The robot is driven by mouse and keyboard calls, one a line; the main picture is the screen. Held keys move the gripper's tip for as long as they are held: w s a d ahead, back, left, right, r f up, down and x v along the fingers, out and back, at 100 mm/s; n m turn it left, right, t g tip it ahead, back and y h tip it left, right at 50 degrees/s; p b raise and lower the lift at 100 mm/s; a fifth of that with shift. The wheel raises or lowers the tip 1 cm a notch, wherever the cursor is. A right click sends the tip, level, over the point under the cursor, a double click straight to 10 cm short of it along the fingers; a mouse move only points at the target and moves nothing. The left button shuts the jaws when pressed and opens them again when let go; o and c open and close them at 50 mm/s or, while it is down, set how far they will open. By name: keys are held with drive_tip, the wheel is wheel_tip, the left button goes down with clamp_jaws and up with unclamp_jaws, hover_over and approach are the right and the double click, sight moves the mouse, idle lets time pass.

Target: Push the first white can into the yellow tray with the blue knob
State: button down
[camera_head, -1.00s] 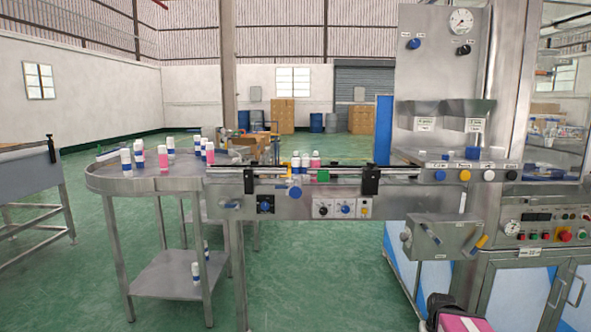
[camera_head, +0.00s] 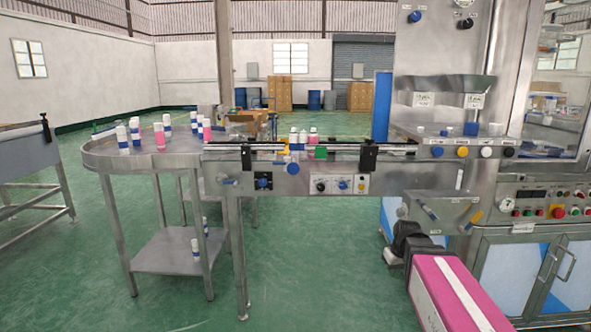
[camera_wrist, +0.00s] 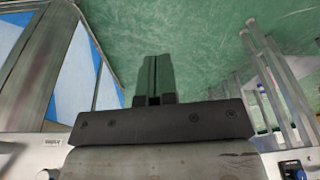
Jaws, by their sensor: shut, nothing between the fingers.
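Two white cans (camera_head: 293,136) and a pink can (camera_head: 313,136) stand close together behind the rail of the conveyor. A small patch of yellow (camera_head: 282,146), possibly part of the yellow tray, shows beside them, mostly hidden by the rail. A blue knob (camera_head: 292,168) sits on the conveyor's front, below the cans. My gripper (camera_wrist: 154,62) is shut and empty in the wrist view, its fingers over green floor. The cans and tray cannot be made out there. In the head view, my arm shows at lower right, but the fingertips cannot be made out.
A round steel table (camera_head: 110,160) at left holds several white and pink cans. A control panel (camera_head: 340,185) hangs under the conveyor. The steel machine (camera_head: 455,120) stands at right. Green floor (camera_head: 310,270) is open in front.

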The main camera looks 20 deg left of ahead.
sight(295, 168)
drive_tip(key=a+r+n+t+y, duration=0.1)
drive_tip(key=a+r+n, duration=0.6)
drive_tip(key=a+r, duration=0.8)
drive_tip(key=a+r+n+t+y, duration=0.1)
drive_tip(key=a+r+n+y, duration=0.2)
drive_tip(key=a+r+n, duration=0.4)
drive_tip(key=a+r, duration=0.4)
drive_tip(key=r, duration=0.4)
drive_tip(key=w+a+r, duration=0.1)
drive_tip(key=a+r, duration=0.4)
drive_tip(key=r, duration=0.3)
drive_tip(key=shift+a+r+y, duration=0.3)
drive_tip(key=shift+y, duration=0.1)
drive_tip(key=shift+f, duration=0.1)
drive_tip(key=x, duration=0.3)
drive_tip(key=w+x, duration=0.1)
drive_tip(key=x, duration=0.3)
drive_tip(key=w+r+x, duration=0.1)
drive_tip(key=x, duration=0.3)
drive_tip(key=shift+w+a, duration=0.1)
drive_tip(key=shift+w, duration=0.05)
drive_tip(key=shift+w+a, duration=0.25)
drive_tip(key=shift+w, duration=0.55)
